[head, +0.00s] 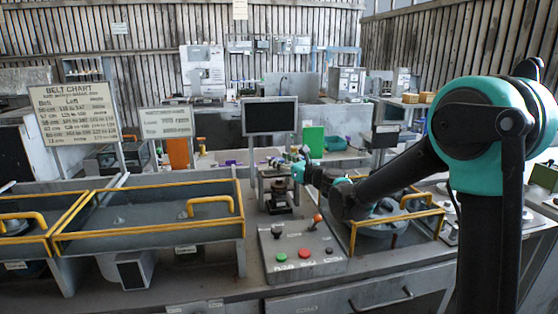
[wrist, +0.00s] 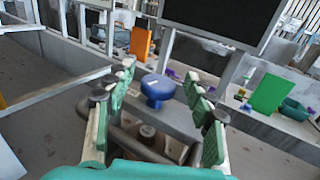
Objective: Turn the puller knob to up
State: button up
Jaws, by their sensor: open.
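A blue rounded knob (wrist: 157,88), which looks like the puller knob, shows in the wrist view between the two fingers of my gripper (wrist: 158,76). Clear gaps separate it from the green finger pads on both sides. The gripper is open and holds nothing. The knob's depth relative to the fingertips is hard to judge, and I cannot tell which way it is turned. In the head view my gripper (head: 288,166) is above the small dark puller fixture (head: 280,196) at the bench's middle; the knob is too small to make out there.
A control box (head: 302,249) with coloured buttons and an orange-topped lever sits in front of the fixture. A yellow-railed tray (head: 150,232) lies left, and a yellow-railed housing (head: 378,222) lies right under my arm. A dark screen (head: 269,116) stands behind.

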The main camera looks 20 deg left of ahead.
jog(key=shift+w+a, duration=0.2)
jog(key=shift+a, duration=0.15)
jog(key=shift+c, duration=0.4)
jog(key=c, duration=1.1)
jog(key=shift+d+n+g, duration=0.1)
jog(key=shift+n+g, duration=0.2)
jog(key=shift+g, duration=0.1)
